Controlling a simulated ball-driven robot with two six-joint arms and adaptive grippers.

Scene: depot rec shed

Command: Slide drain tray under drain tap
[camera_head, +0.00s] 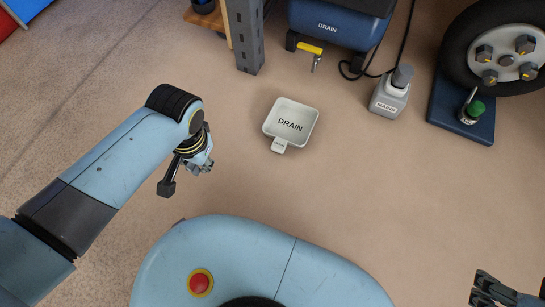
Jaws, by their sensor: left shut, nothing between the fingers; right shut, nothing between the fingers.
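The drain tray (290,105) is a small white square tray marked DRAIN, flat on the floor near the middle, with a short tab toward me. The drain tap (315,62) hangs with a yellow handle under the blue tank (327,28) marked DRAIN, above and slightly right of the tray in the picture. The tray is apart from the spot below the tap. My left gripper (184,180) is shut and empty, left of the tray and nearer me. My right gripper (487,288) is shut and empty at the bottom right corner, far from the tray.
A grey post (243,35) stands left of the tank. A grey mains box (389,95) with a cable is right of the tap. A wheel (500,55) stands over a blue plate (455,118) with a green-capped bottle (472,111). Floor around the tray is clear.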

